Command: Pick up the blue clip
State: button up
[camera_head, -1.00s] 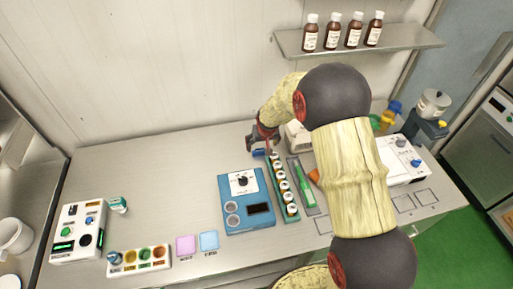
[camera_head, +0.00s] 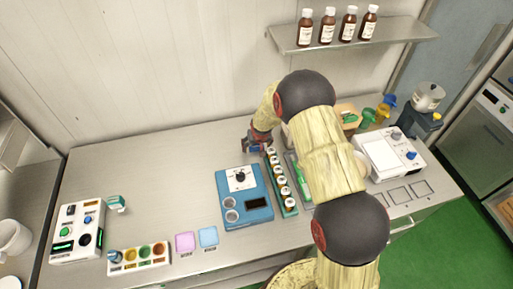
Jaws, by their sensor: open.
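The blue clip (camera_head: 253,148) shows only as a small blue patch at the back of the bench, behind the blue device and beside the far end of the vial rack. My gripper (camera_head: 251,141) is open and low over it, close against it in the picture. The gripper hides part of the clip, and I cannot tell whether the fingers touch it or stand on both sides of it.
The vial rack (camera_head: 292,211) with several vials stands right of the gripper. A blue device (camera_head: 245,197) with a knob is in front. A white device (camera_head: 390,153) stands at right. The bench at left of the gripper (camera_head: 165,170) is clear.

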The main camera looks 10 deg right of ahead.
jog(key=c, duration=0.9)
jog(key=shift+c, duration=0.3)
jog(key=shift+r, duration=0.15)
